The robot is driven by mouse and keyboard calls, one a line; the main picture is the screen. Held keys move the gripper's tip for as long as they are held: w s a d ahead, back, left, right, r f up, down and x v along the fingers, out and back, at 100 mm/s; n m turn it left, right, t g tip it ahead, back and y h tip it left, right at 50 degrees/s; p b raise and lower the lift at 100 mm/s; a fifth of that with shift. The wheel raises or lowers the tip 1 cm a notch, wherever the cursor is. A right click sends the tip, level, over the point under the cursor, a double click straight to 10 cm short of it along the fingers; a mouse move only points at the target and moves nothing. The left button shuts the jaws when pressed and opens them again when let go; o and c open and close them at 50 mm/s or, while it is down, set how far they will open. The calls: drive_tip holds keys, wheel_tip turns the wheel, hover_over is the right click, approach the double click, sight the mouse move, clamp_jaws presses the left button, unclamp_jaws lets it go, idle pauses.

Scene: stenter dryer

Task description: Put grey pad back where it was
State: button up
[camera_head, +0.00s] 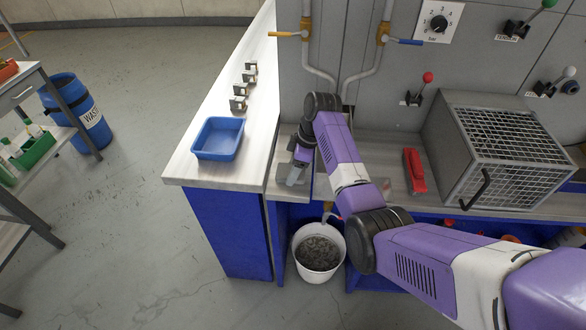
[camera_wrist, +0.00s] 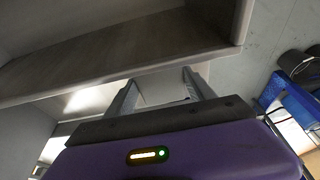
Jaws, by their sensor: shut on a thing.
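My gripper (camera_head: 292,178) is at the end of my arm, low over the recessed grey counter section beside the white worktop, above and left of the white bucket. In the wrist view my gripper's fingers (camera_wrist: 160,82) stand wide apart, with a pale grey flat piece between them that I take to be the grey pad (camera_wrist: 162,88). The gripper is shut on it. In the head view the pad is largely hidden by the gripper and cannot be told clearly from the grey surfaces there.
A blue tray (camera_head: 219,139) and several small metal blocks (camera_head: 238,104) sit on the white worktop (camera_head: 205,175). A white bucket (camera_head: 319,272) with dark contents stands below. A red object (camera_head: 414,170) and a grey mesh-fronted box (camera_head: 500,150) are to the right. Pipes with yellow and blue handles hang behind.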

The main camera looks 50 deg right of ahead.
sight(303, 171)
drive_tip(key=o, duration=1.2)
drive_tip(key=shift+f, duration=0.1)
drive_tip(key=shift+v, duration=6.2)
